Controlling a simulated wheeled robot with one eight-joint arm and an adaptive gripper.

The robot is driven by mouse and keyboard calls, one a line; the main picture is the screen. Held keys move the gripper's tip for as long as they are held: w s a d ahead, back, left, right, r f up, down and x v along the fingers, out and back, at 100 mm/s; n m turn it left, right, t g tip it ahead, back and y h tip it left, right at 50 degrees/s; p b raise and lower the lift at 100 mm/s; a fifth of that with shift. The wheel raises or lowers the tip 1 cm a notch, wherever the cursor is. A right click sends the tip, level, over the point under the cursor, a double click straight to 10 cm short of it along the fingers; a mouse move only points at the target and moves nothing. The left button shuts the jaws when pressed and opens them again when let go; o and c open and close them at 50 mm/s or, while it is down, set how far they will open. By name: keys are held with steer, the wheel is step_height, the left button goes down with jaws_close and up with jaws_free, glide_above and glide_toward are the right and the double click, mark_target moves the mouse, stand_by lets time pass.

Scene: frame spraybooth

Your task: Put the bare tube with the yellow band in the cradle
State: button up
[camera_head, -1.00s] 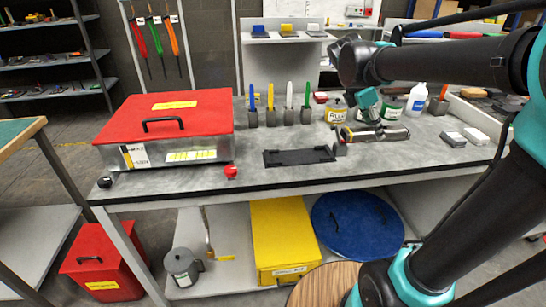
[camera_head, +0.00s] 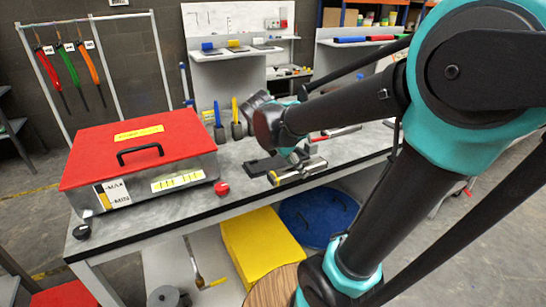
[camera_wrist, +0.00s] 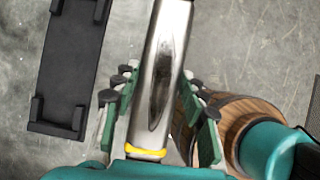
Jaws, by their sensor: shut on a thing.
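The bare metal tube with the yellow band (camera_wrist: 172,45) runs lengthwise between the green fingers of my gripper (camera_wrist: 158,88) in the wrist view. The band is at the lower end, near the palm. My gripper is shut on the tube. In the head view the tube (camera_head: 302,172) appears held over the front of the bench, with my gripper (camera_head: 294,163) partly hidden by my arm. The black cradle (camera_wrist: 66,72) is empty where it shows, to the left of the tube in the wrist view. In the head view the cradle (camera_head: 260,166) lies just left of the tube.
Another tube (camera_head: 338,132) lies behind on the bench. A red-lidded box (camera_head: 140,160) stands at the left. A red knob (camera_head: 222,188) sits near the front edge. Blue (camera_head: 219,125) and yellow (camera_head: 236,120) upright tools stand behind the cradle.

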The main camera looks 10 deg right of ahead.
steer(key=w+a, duration=0.1)
steer(key=w, duration=0.3)
steer(key=w+a, duration=0.1)
steer(key=w, duration=0.3)
steer(key=w+a, duration=0.2)
steer(key=w, duration=0.3)
steer(key=shift+w+a, duration=0.1)
steer(key=shift+f, duration=1.75)
steer(key=shift+f, duration=0.1)
steer(key=o, duration=1.3)
steer(key=v, duration=1.2)
